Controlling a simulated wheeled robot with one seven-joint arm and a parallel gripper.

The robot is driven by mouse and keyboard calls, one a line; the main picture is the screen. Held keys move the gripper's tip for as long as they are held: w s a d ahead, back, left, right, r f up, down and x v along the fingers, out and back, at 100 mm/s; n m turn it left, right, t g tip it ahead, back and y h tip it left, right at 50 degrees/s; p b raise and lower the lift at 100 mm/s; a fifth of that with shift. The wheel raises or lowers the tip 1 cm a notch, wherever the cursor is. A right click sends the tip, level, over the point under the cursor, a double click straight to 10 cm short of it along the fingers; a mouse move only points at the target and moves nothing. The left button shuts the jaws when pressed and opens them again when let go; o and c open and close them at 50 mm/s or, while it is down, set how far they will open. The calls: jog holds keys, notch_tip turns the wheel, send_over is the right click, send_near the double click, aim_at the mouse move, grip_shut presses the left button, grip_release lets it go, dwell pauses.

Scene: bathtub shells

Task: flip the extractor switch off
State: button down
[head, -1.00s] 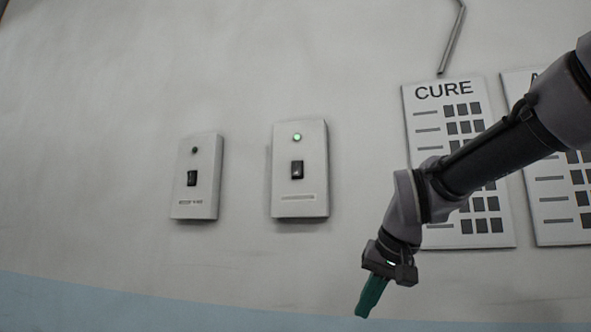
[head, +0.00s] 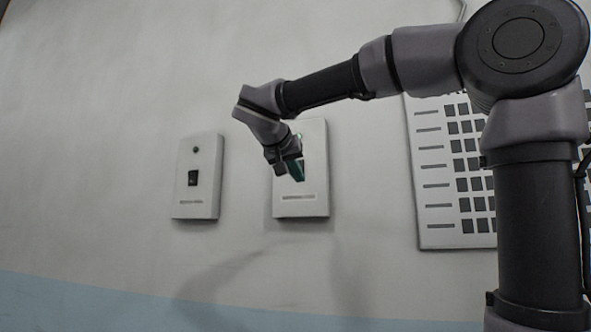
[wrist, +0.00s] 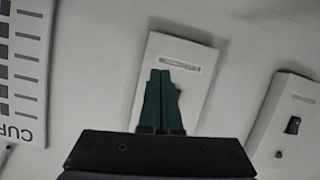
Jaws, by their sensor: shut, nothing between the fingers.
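Two pale switch boxes hang on the wall, their labels too small to read. The right switch box (head: 315,206) has my gripper (head: 298,178) in front of it, covering most of its rocker and lamp. In the wrist view this box (wrist: 192,50) lies behind my teal fingers (wrist: 165,72), which are shut and empty, pointing towards its label strip. A dark bit of the rocker shows beside them. I cannot tell whether the fingers touch it. The left switch box (head: 208,160) has a black rocker (head: 193,178) and a dark lamp (head: 195,150).
A white chart board (head: 432,215) with rows of dark squares is on the wall to the right, partly behind my arm. It shows at the left of the wrist view (wrist: 25,75). The wall between and below the boxes is clear, with a blue band at the bottom.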

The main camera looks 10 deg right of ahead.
jog(key=w+a+r+m+t, duration=0.1)
jog(key=a+r+t, duration=0.1)
jog(key=a+r, duration=0.3)
notch_tip(320, 180, up, 2)
jog(key=shift+r+m+h, duration=0.1)
jog(key=shift+m+h, duration=0.2)
jog(key=shift+h, duration=0.1)
jog(key=shift+w, duration=0.1)
jog(key=x, duration=1.4)
jog(key=shift+r, duration=0.15)
